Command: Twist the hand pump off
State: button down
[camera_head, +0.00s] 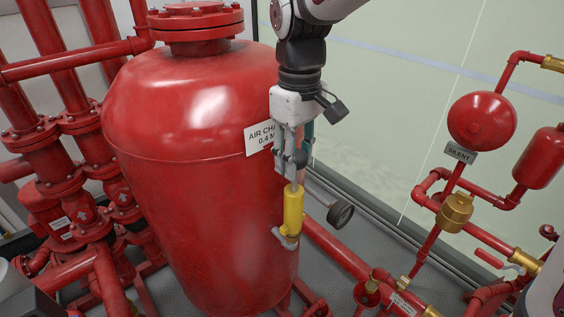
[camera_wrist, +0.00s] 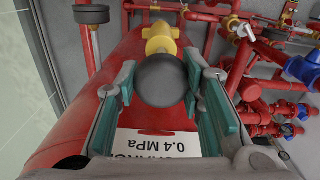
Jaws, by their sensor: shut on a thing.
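The hand pump appears to be the upright yellow cylinder (camera_head: 293,209) with a grey outlet at its foot, in front of the large red tank (camera_head: 190,120). In the wrist view its yellow body (camera_wrist: 160,38) shows beyond a round dark grey knob (camera_wrist: 162,82). My gripper (camera_head: 297,174) points down above the yellow body, its fingers around the upper end. In the wrist view the teal-padded fingers stand on both sides of the knob, shut on it. The fingertips partly hide the knob in the head view.
A white pressure label (camera_head: 259,138) is on the tank close beside my fingers. A round black gauge (camera_head: 341,214) stands just right of the pump. Red pipes and valves fill the left, and more pipes with a red bell (camera_head: 482,121) the right. A glass wall is behind.

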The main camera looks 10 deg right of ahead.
jog(key=shift+w+a, duration=0.1)
jog(key=shift+a, duration=0.05)
jog(key=shift+n, duration=1.7)
jog(key=shift+n+p, duration=0.3)
jog(key=shift+n, duration=0.8)
jog(key=shift+r+p, duration=1.3)
jog(key=shift+r, duration=1.9)
